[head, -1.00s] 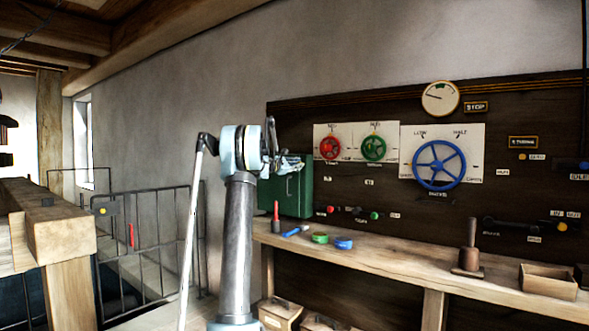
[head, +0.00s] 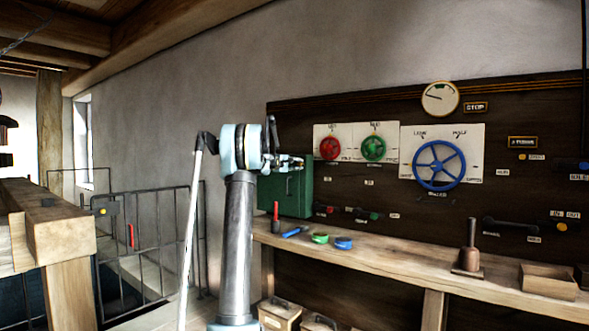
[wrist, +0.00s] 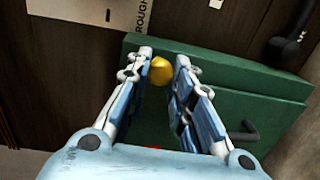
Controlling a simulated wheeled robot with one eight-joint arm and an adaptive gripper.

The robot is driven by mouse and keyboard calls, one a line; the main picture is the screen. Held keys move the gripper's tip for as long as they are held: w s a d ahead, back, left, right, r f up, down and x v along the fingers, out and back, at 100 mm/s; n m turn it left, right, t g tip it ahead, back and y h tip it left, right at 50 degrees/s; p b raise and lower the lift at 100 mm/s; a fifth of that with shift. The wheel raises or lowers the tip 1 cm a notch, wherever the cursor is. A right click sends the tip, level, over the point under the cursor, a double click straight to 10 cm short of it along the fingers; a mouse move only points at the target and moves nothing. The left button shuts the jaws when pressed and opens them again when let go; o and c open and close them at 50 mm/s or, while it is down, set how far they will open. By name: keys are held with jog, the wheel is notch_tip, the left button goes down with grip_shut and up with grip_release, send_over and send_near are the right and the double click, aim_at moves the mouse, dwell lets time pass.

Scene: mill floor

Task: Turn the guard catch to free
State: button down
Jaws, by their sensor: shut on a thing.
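A green box (head: 290,192) is mounted at the left end of the dark board, and its top fills much of the wrist view (wrist: 262,112). A small round yellow knob (wrist: 160,71) shows at the box's back edge, by the board. It may be the guard catch; no label for it is readable. My gripper (wrist: 168,66) is shut on the yellow knob, with one finger on each side of it. In the head view my gripper (head: 296,162) is at the top of the green box, and the knob is hidden there.
A black handle (wrist: 243,132) is on the green box. A black lever (wrist: 287,46) is on the board nearby. Red (head: 330,148), green (head: 373,149) and blue (head: 438,165) handwheels are to the right. A wooden bench (head: 400,262) with small items runs below.

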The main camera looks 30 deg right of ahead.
jog(key=m, duration=0.4)
jog(key=shift+f, duration=0.1)
jog(key=m, duration=0.4)
jog(key=shift+s+t+y, duration=0.15)
jog(key=shift+t+y, duration=0.15)
jog(key=shift+m, duration=0.3)
jog(key=c, duration=1.4)
grip_release()
jog(key=shift+d+f, duration=0.1)
jog(key=shift+o, duration=0.2)
jog(key=v, duration=1.2)
jog(key=shift+f, duration=0.1)
